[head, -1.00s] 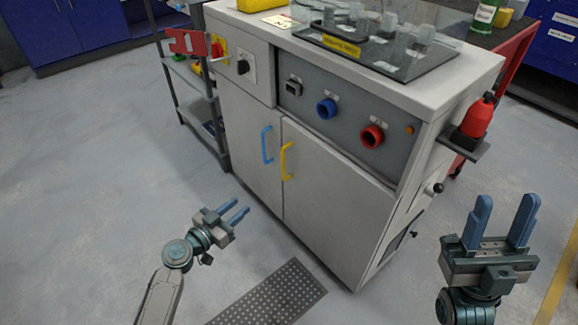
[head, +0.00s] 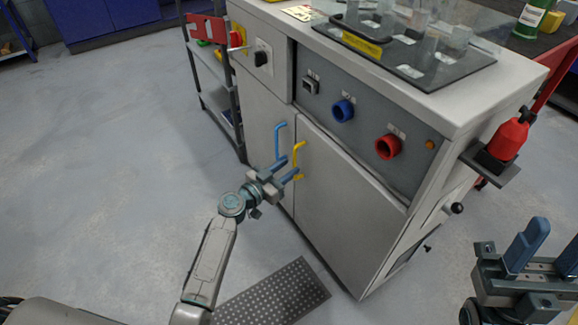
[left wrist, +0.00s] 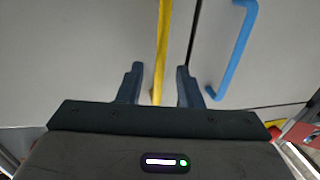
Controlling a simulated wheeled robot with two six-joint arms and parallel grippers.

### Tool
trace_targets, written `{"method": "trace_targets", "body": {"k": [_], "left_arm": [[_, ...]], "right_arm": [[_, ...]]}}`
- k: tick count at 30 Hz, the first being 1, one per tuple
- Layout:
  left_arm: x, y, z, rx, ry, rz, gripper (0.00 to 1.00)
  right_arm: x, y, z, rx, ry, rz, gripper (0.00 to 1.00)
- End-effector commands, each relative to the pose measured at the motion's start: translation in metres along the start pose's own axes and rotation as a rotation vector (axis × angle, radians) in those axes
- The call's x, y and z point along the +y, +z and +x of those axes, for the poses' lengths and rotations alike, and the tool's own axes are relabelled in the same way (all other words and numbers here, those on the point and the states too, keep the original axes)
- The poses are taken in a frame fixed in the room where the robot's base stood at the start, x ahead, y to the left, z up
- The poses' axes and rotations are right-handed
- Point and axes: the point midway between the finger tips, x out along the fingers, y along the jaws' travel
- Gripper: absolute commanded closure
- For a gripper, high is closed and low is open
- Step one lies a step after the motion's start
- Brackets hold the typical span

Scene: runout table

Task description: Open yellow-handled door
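The yellow handle (head: 297,158) is on the left edge of the right cabinet door (head: 340,208), which is closed. In the left wrist view the yellow handle (left wrist: 161,50) runs between the two fingers of my left gripper (left wrist: 158,85). The fingers are apart, with a gap on both sides of the handle. In the head view my left gripper (head: 289,172) is at the handle's lower part. My right gripper (head: 545,262) is open and empty at the lower right, cut by the picture's edge, away from the cabinet doors.
A blue handle (head: 278,140) on the left door stands close beside the yellow one; it also shows in the left wrist view (left wrist: 236,50). A red bottle (head: 508,138) sits on a side shelf. A perforated floor mat (head: 270,295) lies before the cabinet.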

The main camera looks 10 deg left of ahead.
Motion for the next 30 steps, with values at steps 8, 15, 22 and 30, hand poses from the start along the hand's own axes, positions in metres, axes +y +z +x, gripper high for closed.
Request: {"method": "trace_targets", "body": {"k": [8,15,22,30], "left_arm": [[0.0005,0.0,0.0138,0.0,0.0,-0.002,0.68],[0.0003,0.0,0.0135,0.0,0.0,-0.001,0.79],[0.0003,0.0001,0.0133,0.0,0.0,-0.001,1.0],[-0.0039,0.0015,0.0117,0.0,-0.022,-0.001,1.0]], "right_arm": [[0.0,0.0001,0.0001,-0.001,0.0,0.0,0.57],[0.0,0.0001,0.0,-0.001,0.0,0.0,0.57],[0.0,0.0002,-0.0001,-0.001,0.0,0.0,0.57],[-0.0003,0.0009,-0.0027,-0.002,0.0,0.0,0.57]]}}
